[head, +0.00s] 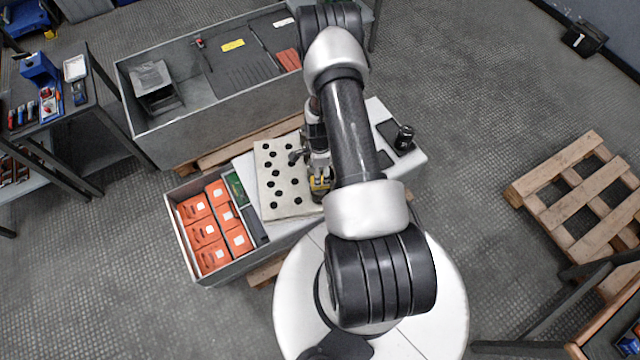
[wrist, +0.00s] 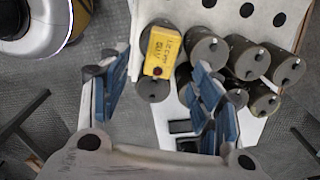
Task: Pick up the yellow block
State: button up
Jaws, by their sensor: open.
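The yellow block (wrist: 163,52) carries dark lettering and a red spot near its lower end. In the wrist view it lies tilted among grey-olive capacitors (wrist: 208,50), over or against one at its left; I cannot tell which. My gripper (wrist: 158,92) is open, with its blue-padded fingers spread wide. The block is ahead of the gap between them, and nothing is held. In the head view my arm partly covers this spot, and a small yellow patch (head: 319,184) shows beside it.
More capacitors stand close at the right of the block. A pale board with black holes (head: 287,207) lies on the white table. A grey bin of orange boxes (head: 173,210) is at the left, and a larger grey container (head: 185,122) is behind.

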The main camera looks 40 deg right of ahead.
notch_tip(320, 180, down, 8)
jog(key=b, duration=0.2)
jog(key=shift+b, duration=0.3)
jog(key=shift+r, duration=0.15)
jog(key=c, duration=1.3)
